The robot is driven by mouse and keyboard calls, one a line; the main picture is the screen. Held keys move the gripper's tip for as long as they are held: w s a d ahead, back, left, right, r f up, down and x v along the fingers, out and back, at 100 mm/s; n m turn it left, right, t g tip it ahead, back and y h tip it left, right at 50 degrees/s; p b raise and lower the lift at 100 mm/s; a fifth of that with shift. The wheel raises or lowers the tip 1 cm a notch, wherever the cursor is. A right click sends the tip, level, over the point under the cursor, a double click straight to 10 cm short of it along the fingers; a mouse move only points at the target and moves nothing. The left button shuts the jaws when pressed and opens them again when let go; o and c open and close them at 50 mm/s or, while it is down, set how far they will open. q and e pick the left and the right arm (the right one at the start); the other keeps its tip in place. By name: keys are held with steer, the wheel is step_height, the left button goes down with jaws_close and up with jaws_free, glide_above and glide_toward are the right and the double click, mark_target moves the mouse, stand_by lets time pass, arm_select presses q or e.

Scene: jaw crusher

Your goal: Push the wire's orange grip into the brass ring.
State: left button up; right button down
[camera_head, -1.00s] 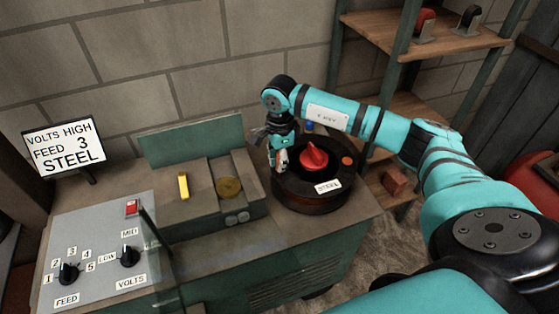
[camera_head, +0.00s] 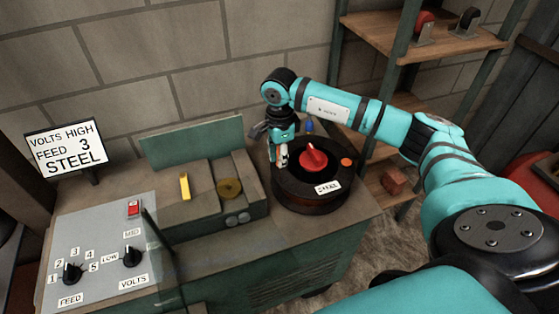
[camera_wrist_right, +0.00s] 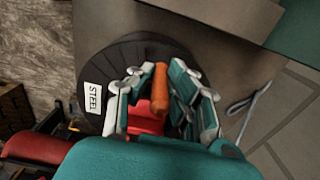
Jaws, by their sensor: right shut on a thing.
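In the head view, my right gripper (camera_head: 281,160) points down at the left part of the dark spool (camera_head: 312,201), left of its red hub (camera_head: 314,157). In the right wrist view, my right gripper (camera_wrist_right: 160,100) is shut on the wire's orange grip (camera_wrist_right: 159,84), an orange cylinder between its fingers. The grip is hidden by the fingers in the head view. The round, brass-coloured piece (camera_head: 229,188), seemingly the brass ring, lies on the green machine left of the spool, apart from the gripper. I cannot make out the wire itself. My left gripper is not in view.
A yellow lever (camera_head: 184,186) stands left of the brass piece, before a raised green plate (camera_head: 193,143). A control panel (camera_head: 100,250) with two black knobs is at the left front. A sign (camera_head: 66,149) stands behind it. Shelves (camera_head: 420,42) rise at the right.

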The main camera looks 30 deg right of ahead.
steer(key=shift+r+p, duration=0.8)
steer(key=shift+r, duration=0.85)
